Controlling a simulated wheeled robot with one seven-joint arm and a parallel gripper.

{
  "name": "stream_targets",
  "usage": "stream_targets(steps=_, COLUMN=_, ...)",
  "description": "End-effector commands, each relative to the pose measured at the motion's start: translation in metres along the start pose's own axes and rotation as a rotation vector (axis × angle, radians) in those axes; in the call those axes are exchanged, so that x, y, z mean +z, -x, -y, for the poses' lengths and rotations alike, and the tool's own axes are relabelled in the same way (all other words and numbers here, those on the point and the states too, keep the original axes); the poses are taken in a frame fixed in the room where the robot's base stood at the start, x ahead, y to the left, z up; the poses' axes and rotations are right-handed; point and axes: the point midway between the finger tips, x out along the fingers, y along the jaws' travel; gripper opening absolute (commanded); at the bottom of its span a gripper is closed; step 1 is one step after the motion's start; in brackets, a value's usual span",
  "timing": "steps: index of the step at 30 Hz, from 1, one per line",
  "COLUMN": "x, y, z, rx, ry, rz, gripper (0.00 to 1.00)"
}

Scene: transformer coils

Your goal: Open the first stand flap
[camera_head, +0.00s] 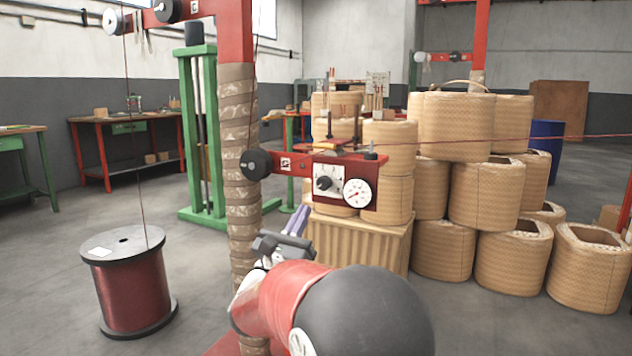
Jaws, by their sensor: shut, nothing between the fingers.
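The first stand, nearest me, is a red post (234,32) wrapped lower down in brown strips. A red arm (300,164) juts right from it, with a white dial panel (327,181) and a round gauge (358,193). On top of the arm are small dark and tan parts, including a tilted plate (338,147); I cannot tell surely which is the flap, or whether it is open. My gripper (303,212) is below the red arm, pointing up, with its pale purple fingers together and empty. It appears apart from the arm; my own red and black arm hides part of the post's base.
A spool of red wire (130,288) stands on the floor at left, its wire running up. Wrapped coils (487,204) are stacked at right. A ribbed crate (362,244) stands behind my gripper. A green frame (187,130) is behind the post. A thin red wire (500,136) crosses rightward.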

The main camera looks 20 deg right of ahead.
Motion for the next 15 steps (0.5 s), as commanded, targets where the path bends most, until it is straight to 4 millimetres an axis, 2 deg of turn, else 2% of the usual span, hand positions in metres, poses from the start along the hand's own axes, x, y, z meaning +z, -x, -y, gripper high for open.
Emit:
stream_targets(steps=5, x=0.001, y=-0.016, z=-0.002, rx=0.006, ry=0.004, rz=0.010, gripper=0.00)
stream_targets(steps=15, x=0.002, y=-0.087, z=-0.002, rx=0.004, ry=0.003, rz=0.009, gripper=0.00)
